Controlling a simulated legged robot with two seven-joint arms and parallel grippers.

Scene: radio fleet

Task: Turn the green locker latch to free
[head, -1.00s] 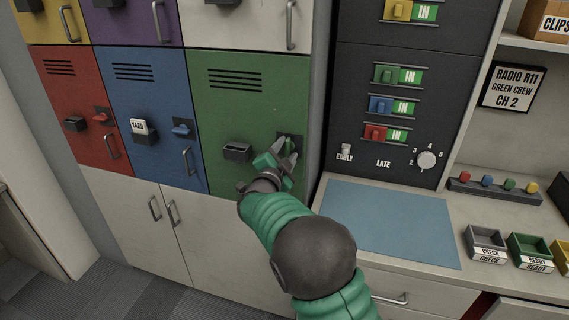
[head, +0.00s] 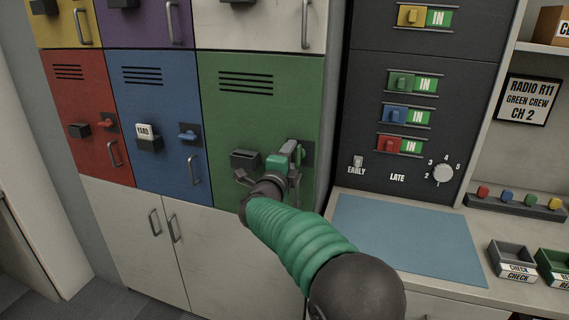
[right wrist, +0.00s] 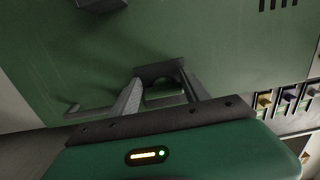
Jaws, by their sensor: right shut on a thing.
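The green locker door (head: 225,125) stands shut, with its latch on a dark plate (head: 308,152) near the right edge. My right gripper (head: 296,152) is at the latch and hides most of it in the head view. In the right wrist view the green latch (right wrist: 163,97) shows between the two fingers of the right gripper (right wrist: 162,94), in front of the dark plate (right wrist: 160,69). The fingers are shut on the latch. The latch's exact angle is hard to tell. My left gripper is out of view.
A dark holder (head: 244,160) sits left of the latch on the same door. Blue (head: 155,90) and red (head: 75,95) lockers stand to the left. A dark switch panel (head: 415,60) and a counter with a blue mat (head: 405,240) are to the right.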

